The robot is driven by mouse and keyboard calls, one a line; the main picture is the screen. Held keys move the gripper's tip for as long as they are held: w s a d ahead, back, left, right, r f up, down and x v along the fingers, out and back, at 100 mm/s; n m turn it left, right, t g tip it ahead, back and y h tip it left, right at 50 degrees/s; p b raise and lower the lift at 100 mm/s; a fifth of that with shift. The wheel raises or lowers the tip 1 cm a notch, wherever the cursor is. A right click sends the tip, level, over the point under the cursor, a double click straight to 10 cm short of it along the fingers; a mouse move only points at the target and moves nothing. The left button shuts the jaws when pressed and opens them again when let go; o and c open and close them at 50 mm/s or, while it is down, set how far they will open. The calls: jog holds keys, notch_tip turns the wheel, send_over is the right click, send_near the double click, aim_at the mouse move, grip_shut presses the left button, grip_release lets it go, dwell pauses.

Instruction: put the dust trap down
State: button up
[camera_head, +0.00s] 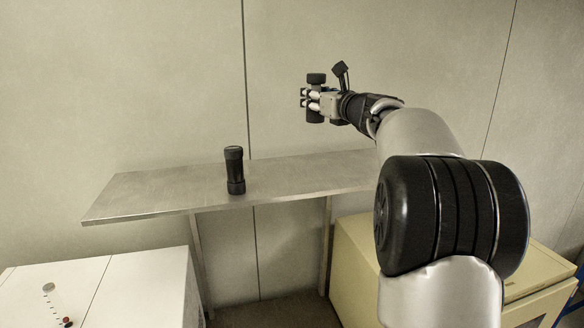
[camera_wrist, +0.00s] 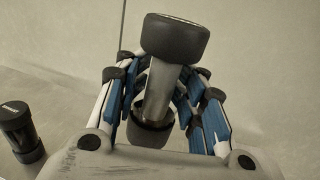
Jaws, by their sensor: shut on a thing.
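The dust trap (camera_head: 316,78) is upright in my gripper (camera_head: 312,98), with a black cap above and a black end below the fingers. In the wrist view the dust trap (camera_wrist: 175,38) shows wide dark ends and a grey narrower middle, slightly tilted in the picture. The fingers of my gripper (camera_wrist: 162,95) are closed around that middle from both sides. In the head view the dust trap is in the air, above the level of the metal shelf (camera_head: 165,195), with wall visible between them.
A black cylinder (camera_head: 235,172) stands upright on the left half of the shelf; it also shows in the wrist view (camera_wrist: 20,132). The shelf is bare to its right. A white cabinet (camera_head: 130,290) and a yellowish cabinet (camera_head: 358,262) stand lower in front. The wall is behind.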

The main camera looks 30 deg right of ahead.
notch_tip(320, 180, down, 18)
jog(key=b, duration=0.3)
jog(key=shift+s+r+b, duration=0.1)
jog(key=shift+r+b, duration=0.05)
jog(key=shift+b, duration=0.15)
jog(key=shift+f, duration=0.2)
jog(key=o, duration=1.3)
jog(key=shift+r, duration=0.25)
jog(key=s+b, duration=0.2)
jog(key=s, duration=1)
jog(key=shift+a, duration=0.3)
